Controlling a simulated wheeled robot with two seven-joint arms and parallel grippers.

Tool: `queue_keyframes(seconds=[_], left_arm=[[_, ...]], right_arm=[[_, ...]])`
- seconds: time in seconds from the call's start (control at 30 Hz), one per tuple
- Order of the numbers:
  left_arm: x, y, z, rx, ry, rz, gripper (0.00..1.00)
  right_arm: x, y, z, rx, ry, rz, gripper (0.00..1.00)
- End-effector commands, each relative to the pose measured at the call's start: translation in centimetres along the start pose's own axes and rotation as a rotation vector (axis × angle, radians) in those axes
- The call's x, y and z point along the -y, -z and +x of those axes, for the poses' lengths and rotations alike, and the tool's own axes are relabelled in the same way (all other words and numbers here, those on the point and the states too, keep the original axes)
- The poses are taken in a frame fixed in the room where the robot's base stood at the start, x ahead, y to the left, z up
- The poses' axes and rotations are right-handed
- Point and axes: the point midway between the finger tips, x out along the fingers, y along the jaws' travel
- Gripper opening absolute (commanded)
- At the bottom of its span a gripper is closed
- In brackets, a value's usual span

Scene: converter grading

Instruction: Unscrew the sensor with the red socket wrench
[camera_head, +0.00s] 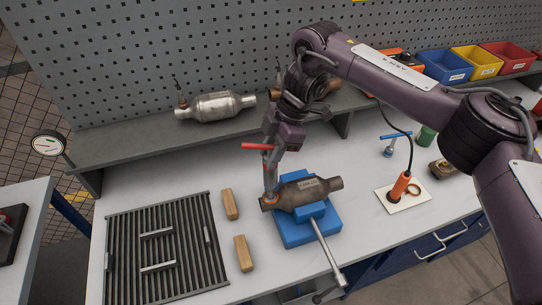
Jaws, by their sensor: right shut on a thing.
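My right gripper (277,152) is shut on the red socket wrench (256,146), whose red crossbar sticks out to the left. Below the fingers, the wrench's shaft runs down to the left end of a brown converter (303,193). The sensor there is mostly hidden by the wrench, so I cannot tell how fully the socket sits around it. The converter lies in a blue clamp (322,232) with a long grey lever. My left gripper is not in view.
A slatted dark rack (158,291) and two wooden blocks (230,204) (243,253) lie left of the clamp. A blue-handled wrench (396,136) and an orange-handled tool (400,186) on a pale pad stand right. A silver converter (217,106) rests on the rear shelf.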

Motion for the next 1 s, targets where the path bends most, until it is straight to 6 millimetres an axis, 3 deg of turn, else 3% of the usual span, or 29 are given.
queue_keyframes(seconds=[1.0], left_arm=[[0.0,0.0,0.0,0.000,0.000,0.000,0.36]], right_arm=[[0.0,2.4,-5.7,0.000,-0.002,-0.002,0.00]])
